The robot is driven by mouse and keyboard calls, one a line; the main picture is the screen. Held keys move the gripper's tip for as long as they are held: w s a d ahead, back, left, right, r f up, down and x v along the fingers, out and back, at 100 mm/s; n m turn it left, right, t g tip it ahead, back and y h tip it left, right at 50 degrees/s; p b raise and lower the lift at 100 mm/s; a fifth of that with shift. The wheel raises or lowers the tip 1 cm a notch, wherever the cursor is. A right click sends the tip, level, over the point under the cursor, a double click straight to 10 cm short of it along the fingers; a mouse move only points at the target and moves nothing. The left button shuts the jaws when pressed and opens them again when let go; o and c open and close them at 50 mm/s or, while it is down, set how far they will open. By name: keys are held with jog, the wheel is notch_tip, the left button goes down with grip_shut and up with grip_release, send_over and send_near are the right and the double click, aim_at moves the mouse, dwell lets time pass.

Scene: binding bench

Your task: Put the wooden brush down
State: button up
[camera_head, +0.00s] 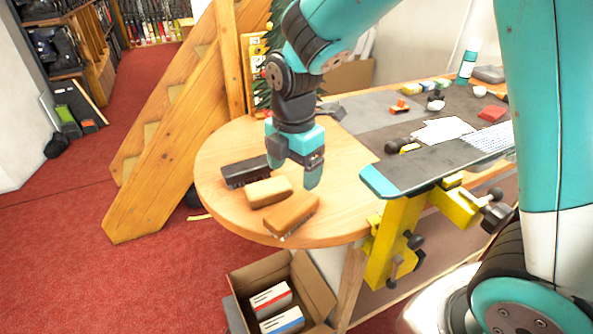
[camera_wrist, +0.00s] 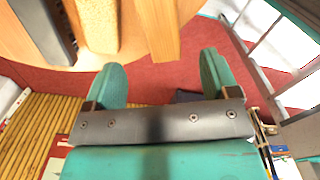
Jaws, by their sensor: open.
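The wooden brush (camera_head: 291,214) lies on the round wooden table top (camera_head: 222,144) near its front edge, tan back up, with bristles showing along its lower side. In the wrist view its tan back (camera_wrist: 158,28) is at the top, just beyond the fingertips. My gripper (camera_head: 294,172) is open and empty, behind the brush in the head view and apart from it. In the wrist view both fingers (camera_wrist: 162,74) stand wide apart with nothing between them.
A pale yellow block (camera_head: 267,191) lies right beside the brush, and a dark brush (camera_head: 246,171) lies behind that. A cardboard box (camera_head: 315,286) with small boxes stands on the floor below. A grey-topped bench (camera_head: 440,170) with a yellow clamp (camera_head: 395,240) is at the right.

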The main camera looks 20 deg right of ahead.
jog(key=s+a+r+m+y, duration=0.2)
jog(key=s+r+m, duration=0.2)
jog(key=s+m, duration=0.3)
jog(key=s+a+r+m+y, duration=0.2)
jog(key=s+r+m, duration=0.3)
jog(key=s+m, duration=0.3)
jog(key=s+a, duration=0.1)
jog(key=s, duration=0.2)
jog(key=shift+s, duration=0.35)
jog(key=shift+o, duration=0.5)
jog(key=shift+d+r, duration=0.1)
jog(key=shift+r, duration=0.05)
